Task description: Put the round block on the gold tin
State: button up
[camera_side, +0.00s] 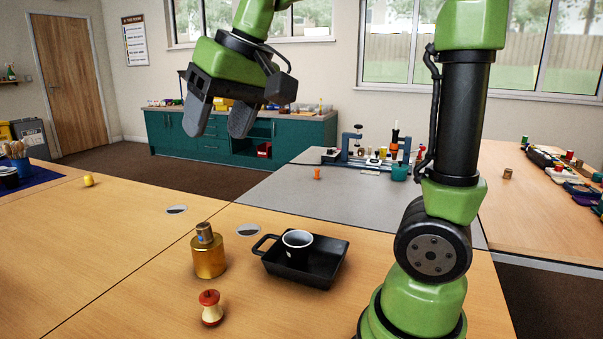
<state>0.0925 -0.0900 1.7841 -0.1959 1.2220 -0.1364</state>
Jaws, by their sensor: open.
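The gold tin (208,263) stands upright on the wooden table, left of the black pan. A small round block (205,234), brownish with a greyish side, sits upright on top of the tin, and nothing else touches it. My gripper (219,122) is open and empty, high above the table with its fingers pointing down. It appears well above the block and the tin, apart from both. I cannot tell from this one view how far it is from them in depth.
A black pan (331,264) holding a dark cup with a white rim (297,243) stands right of the tin. A small yellow object (88,180) lies far left. The table's left part is mostly clear.

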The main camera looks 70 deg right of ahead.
jog(key=s+a+f+t, duration=0.1)
jog(key=s+f, duration=0.1)
jog(key=s, duration=0.4)
jog(key=s+a+f+t+y, duration=0.1)
jog(key=s+a+f, duration=0.1)
jog(key=s, duration=0.5)
jog(key=shift+a+f, duration=0.15)
jog(key=shift+f, duration=0.15)
